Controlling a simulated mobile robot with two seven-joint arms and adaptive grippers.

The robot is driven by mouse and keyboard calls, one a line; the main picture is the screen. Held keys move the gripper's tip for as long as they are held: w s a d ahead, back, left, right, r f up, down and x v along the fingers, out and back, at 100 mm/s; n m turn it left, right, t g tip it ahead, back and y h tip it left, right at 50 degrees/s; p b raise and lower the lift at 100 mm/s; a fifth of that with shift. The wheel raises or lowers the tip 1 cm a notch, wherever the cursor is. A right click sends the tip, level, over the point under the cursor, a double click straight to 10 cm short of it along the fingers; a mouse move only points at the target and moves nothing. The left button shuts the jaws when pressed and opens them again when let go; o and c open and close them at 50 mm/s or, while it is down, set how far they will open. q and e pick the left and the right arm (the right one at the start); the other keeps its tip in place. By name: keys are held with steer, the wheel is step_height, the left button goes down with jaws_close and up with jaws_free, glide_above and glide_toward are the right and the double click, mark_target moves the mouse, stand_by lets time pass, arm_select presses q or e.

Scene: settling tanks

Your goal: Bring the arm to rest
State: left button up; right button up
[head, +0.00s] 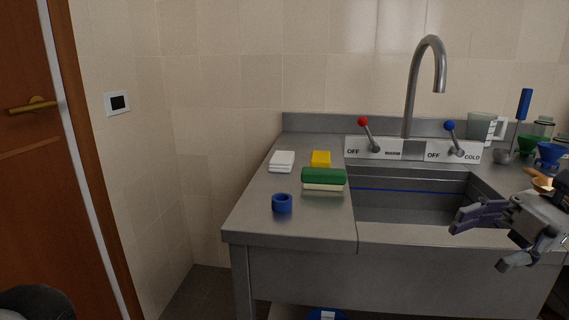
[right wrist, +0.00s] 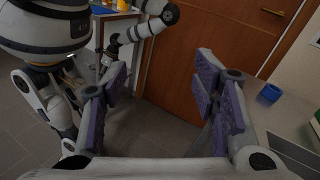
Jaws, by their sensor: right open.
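My right gripper (head: 480,243) is at the right of the head view, in front of the sink's front edge. Its purple-padded fingers are spread and hold nothing. In the right wrist view my right gripper (right wrist: 165,90) shows its fingers wide apart, with only floor and a brown door between them. My left arm (right wrist: 140,32) shows at the top left of the right wrist view, beside my head and body. The end of that arm is small and dark, and its fingers cannot be made out. A dark rounded part is at the bottom left of the head view.
The steel sink (head: 410,241) is close to my right gripper. On its left counter are a blue ring (head: 282,204), a green block (head: 324,175), a yellow block (head: 320,158) and white cloths (head: 282,161). The faucet (head: 411,90) rises behind. Floor in front of the door (head: 50,170) looks clear.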

steer(key=a+f+h, duration=0.1)
steer(key=a+f, duration=0.2)
steer(key=f, duration=0.3)
steer(key=a+f+m+h, duration=0.1)
steer(key=a+f+h, duration=0.15)
steer(key=f, duration=0.35)
steer(key=a+f+h, duration=0.1)
steer(key=a+f, duration=0.3)
steer(key=f, duration=0.2)
steer(key=s+a+f+n+h, duration=0.15)
steer(key=s+f+h, duration=0.25)
steer(key=s+f, duration=0.65)
steer(key=s+f+n+g+h+p, duration=0.1)
steer(key=s+f+n+h, duration=0.35)
steer(key=s+f, duration=0.45)
arm_select(q)
steer(key=shift+w+r+t+p, duration=0.45)
steer(key=shift+w+r+t, duration=0.05)
steer(key=shift+w+r, duration=0.7)
arm_select(e)
steer(key=s+d+n+t+h, duration=0.2)
steer(key=s+n+h, duration=0.2)
steer(key=s, duration=0.9)
steer(key=n, duration=0.3)
steer(key=shift+s+n, duration=0.2)
steer(key=shift+n, duration=0.1)
